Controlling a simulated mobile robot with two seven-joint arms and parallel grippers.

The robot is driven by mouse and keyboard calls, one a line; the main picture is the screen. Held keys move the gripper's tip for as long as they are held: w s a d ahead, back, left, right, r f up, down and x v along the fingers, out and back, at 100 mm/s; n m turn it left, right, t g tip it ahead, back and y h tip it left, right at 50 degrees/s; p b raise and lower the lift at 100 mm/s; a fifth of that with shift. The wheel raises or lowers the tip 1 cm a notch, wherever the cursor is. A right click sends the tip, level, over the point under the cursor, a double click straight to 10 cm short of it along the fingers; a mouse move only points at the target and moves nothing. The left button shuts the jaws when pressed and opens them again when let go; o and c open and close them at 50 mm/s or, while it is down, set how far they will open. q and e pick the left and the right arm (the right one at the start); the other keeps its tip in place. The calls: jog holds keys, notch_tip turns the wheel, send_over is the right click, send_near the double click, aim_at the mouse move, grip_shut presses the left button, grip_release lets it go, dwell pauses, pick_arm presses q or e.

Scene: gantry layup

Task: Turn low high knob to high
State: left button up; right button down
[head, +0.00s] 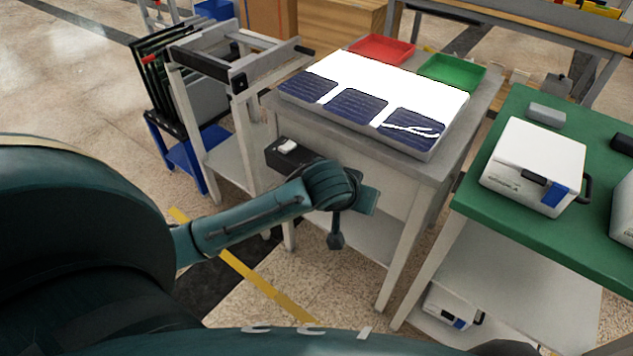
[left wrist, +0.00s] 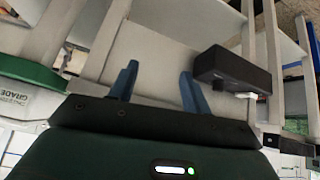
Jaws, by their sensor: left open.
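A black control box (head: 283,158) is fixed to the front left of the light grey table, with a white switch or knob (head: 287,146) on it. Its low and high marks and its setting are too small to read. The box also shows in the left wrist view (left wrist: 232,70), right of my fingers, with a bit of white (left wrist: 246,95) at its lower edge. My left gripper (left wrist: 158,84) is open with nothing between its two blue fingers, beside the box and apart from it. In the head view my left wrist is right of the box, and its fingertips are hard to make out.
The table (head: 462,130) carries dark blue panels (head: 355,108) on a bright white surface, a red tray (head: 382,50) and a green tray (head: 452,72). A grey frame stand (head: 205,130) stands close left. A green-topped bench (head: 520,130) with a white case (head: 532,165) is at right.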

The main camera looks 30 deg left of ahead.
pick_arm(q)
jog(key=w+a+n+y+b, duration=0.3)
jog(key=a+b, duration=0.2)
jog(key=a, duration=0.1)
jog(key=n+y+b, duration=0.2)
jog(key=n+b, duration=0.1)
send_near(317, 158)
jog(key=shift+g, duration=0.3)
jog(key=b+x, duration=0.2)
jog(key=x, duration=0.5)
jog(key=shift+w+f+b, duration=0.15)
jog(key=shift+w+b, duration=0.15)
jog(key=shift+w+a+f, duration=0.3)
jog(key=shift+w+f, duration=0.05)
jog(key=shift+f, duration=0.05)
pick_arm(e)
notch_tip(317, 158, down, 6)
jog(key=a+n+t+y, duration=0.1)
jog(key=a, duration=0.1)
jog(key=shift+w+a+f+n+t, duration=0.15)
jog(key=shift+w+a+n+t, duration=0.15)
jog(key=shift+w+n, duration=0.1)
pick_arm(q)
jog(key=shift+c, duration=0.2)
jog(key=c, duration=0.9)
